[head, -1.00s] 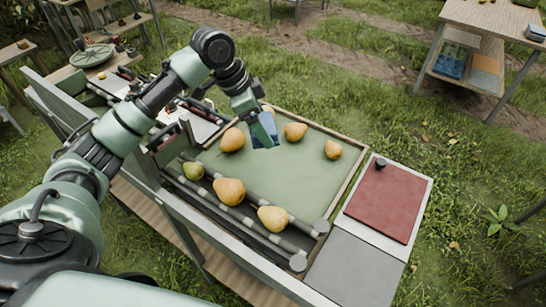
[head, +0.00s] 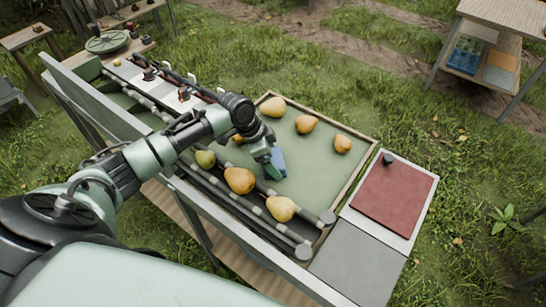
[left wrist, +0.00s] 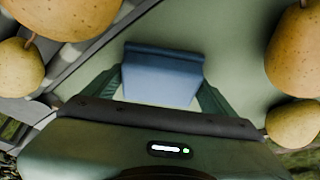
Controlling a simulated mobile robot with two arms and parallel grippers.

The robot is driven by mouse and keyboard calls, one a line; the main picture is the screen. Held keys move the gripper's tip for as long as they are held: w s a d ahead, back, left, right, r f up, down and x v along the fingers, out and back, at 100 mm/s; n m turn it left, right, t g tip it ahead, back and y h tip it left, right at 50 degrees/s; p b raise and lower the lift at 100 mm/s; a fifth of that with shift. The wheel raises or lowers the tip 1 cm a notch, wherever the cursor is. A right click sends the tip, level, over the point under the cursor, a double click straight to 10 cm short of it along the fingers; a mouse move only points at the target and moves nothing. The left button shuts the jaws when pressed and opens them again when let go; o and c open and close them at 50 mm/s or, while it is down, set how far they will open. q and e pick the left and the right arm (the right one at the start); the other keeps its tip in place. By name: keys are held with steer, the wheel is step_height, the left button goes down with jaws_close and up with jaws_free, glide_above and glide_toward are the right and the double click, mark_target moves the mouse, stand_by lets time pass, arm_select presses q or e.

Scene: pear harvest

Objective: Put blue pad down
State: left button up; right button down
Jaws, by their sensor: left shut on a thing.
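The blue pad (head: 278,162) is held in my left gripper (head: 271,165), low over the green tray surface (head: 312,172). In the left wrist view the blue pad (left wrist: 162,75) sits between the two green fingers, which are shut on it. Whether the pad touches the tray surface I cannot tell. Pears lie around it: one (head: 240,180) and another (head: 282,208) near the rollers, and several at the tray's far side (head: 306,124). My right gripper is not in view.
A red pad (head: 393,196) on a white board and a grey panel (head: 356,262) lie right of the tray. The tray's wooden rim (head: 350,185) borders it. A table (head: 500,20) with a lower shelf stands at the back right. The tray's middle right is clear.

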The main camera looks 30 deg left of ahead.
arm_select(q)
steer(key=o, duration=1)
steer(key=b+v, duration=0.2)
steer(key=v, duration=1)
steer(key=shift+s+r, duration=0.1)
